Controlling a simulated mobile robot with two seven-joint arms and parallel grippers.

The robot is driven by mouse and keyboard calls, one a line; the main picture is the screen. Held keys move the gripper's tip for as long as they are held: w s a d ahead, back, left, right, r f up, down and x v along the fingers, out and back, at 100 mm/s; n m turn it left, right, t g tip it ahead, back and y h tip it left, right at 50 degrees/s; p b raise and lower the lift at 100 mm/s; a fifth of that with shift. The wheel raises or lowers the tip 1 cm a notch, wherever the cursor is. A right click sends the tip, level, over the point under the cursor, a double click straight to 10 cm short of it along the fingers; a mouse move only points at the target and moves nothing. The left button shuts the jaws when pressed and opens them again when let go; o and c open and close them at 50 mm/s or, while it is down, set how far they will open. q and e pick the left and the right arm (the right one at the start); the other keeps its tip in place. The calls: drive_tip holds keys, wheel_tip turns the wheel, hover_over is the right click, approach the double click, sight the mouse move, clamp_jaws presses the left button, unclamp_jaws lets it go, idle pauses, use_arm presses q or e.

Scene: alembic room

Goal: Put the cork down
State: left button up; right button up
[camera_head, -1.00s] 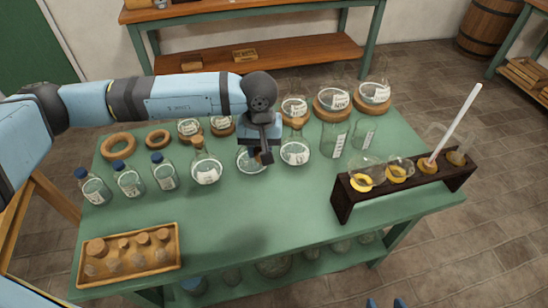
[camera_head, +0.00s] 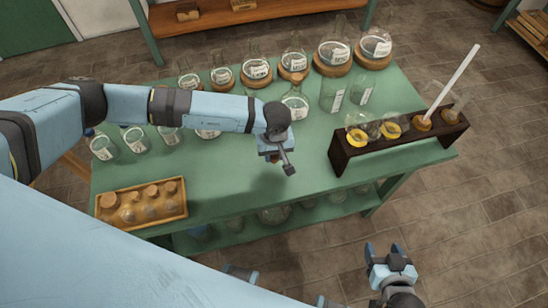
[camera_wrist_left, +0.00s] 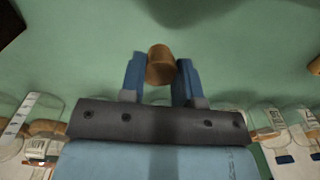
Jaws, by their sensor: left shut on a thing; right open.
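My left gripper (camera_head: 278,156) hangs over the middle of the green table (camera_head: 235,185), left of the dark rack. In the left wrist view, its two blue fingers (camera_wrist_left: 160,72) are shut on a small brown cork (camera_wrist_left: 161,62), which sticks out past the fingertips above the green top. In the head view the cork is mostly hidden under the gripper. Whether it touches the table I cannot tell. My right gripper (camera_head: 383,254) is open and empty, low in front of the table over the floor.
A wooden tray (camera_head: 142,222) with several corks lies at the table's front left. A dark rack (camera_head: 345,160) with round flasks and a white rod (camera_head: 455,80) stands at the right. Several flasks on cork rings (camera_head: 333,68) line the back. The front middle of the table is clear.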

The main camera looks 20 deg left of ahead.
sight(274, 162)
use_arm(q)
wheel_tip(274, 162, down, 4)
drive_tip(key=shift+r, duration=0.15)
drive_tip(key=shift+f, duration=0.25)
drive_tip(key=shift+f, duration=0.2)
drive_tip(key=o, duration=1)
drive_tip(key=shift+r, duration=0.1)
